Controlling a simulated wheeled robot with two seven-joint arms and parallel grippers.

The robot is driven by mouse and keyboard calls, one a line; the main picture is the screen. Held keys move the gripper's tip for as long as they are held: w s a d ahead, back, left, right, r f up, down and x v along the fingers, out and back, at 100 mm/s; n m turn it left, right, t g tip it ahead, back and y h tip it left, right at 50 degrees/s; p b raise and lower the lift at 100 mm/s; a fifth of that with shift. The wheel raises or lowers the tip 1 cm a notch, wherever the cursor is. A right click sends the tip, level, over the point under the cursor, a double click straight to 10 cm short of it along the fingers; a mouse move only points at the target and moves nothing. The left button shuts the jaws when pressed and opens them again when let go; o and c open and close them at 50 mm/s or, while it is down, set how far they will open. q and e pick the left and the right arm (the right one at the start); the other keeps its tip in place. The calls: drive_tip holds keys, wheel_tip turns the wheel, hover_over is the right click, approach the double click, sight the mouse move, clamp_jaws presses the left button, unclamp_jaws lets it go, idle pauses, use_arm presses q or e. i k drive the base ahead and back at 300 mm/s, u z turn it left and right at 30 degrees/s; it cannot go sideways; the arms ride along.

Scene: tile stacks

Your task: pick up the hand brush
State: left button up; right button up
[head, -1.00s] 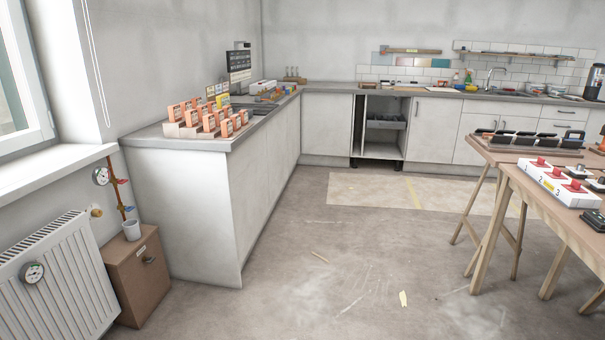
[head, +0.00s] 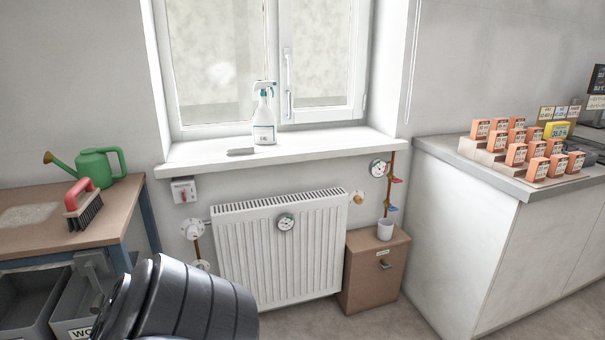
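The hand brush (head: 83,207) has a red handle and dark bristles. It stands at the right front part of the brown workbench (head: 120,228) at the left of the head view, in front of a green watering can. No gripper touches it. A dark ribbed part of my own arm (head: 180,305) shows at the bottom left, below and to the right of the brush. Neither of my grippers is in view.
A green watering can (head: 95,168) stands behind the brush. Grey bins (head: 28,305) sit under the bench. A radiator (head: 278,250) and a brown cabinet (head: 375,275) stand right of it. A spray bottle (head: 264,120) stands on the windowsill (head: 320,144).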

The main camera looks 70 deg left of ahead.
sight(79, 213)
drive_tip(key=u, duration=1.85)
drive_tip(key=i, duration=2.2)
drive_tip(key=u, duration=3.3)
